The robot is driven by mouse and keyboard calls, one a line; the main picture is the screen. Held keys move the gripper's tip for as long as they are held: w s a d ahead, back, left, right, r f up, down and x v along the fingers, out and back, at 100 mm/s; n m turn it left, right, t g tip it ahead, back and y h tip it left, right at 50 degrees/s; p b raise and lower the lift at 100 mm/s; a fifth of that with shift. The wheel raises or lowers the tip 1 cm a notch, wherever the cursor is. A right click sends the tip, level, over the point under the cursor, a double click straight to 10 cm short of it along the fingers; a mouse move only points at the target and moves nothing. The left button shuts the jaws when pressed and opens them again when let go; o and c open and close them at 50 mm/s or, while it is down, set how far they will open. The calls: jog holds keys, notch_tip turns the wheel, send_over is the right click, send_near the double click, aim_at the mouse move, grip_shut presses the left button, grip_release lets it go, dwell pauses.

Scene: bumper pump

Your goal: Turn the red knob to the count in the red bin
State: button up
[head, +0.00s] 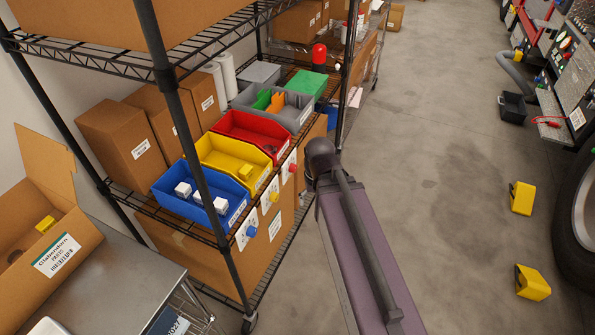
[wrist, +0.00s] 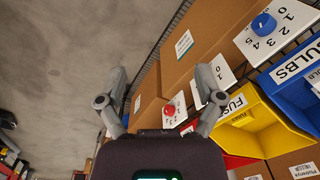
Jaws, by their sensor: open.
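The red bin (head: 236,123) stands on the shelf beyond the yellow bin. Small dark things lie in its near end, too unclear to count in the head view. The red knob (head: 293,168) is on a white dial card (head: 287,175) hanging below the bin. In the wrist view the red knob (wrist: 169,110) shows between my fingers, apart from both. Digits on its card are too small to read surely, and I cannot tell its setting. My gripper (wrist: 168,70) is open and empty. In the head view my arm hides the gripper.
The blue knob (head: 251,231) and yellow knob (head: 274,197) sit on cards below the blue bin (head: 174,205) and yellow bin (head: 216,160). A black shelf post (head: 205,190) stands in front of them. Open floor (head: 440,170) lies right of the shelf.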

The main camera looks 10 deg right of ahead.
jog(key=w+a+f+m+t+y+b, duration=0.1)
jog(key=w+f+m+y+b, duration=0.35)
jog(key=f+b, duration=0.4)
jog(key=m+t+y+b, duration=1)
jog(key=m+b, duration=0.8)
jog(key=b, duration=0.8)
send_near(296, 169)
jog(key=v, duration=0.4)
jog(key=shift+s+r, duration=0.1)
jog(key=shift+r, duration=0.25)
jog(key=shift+f+x, duration=0.15)
jog(key=shift+x, duration=3.25)
jog(key=shift+f+x, duration=0.15)
jog(key=shift+x, duration=3.3)
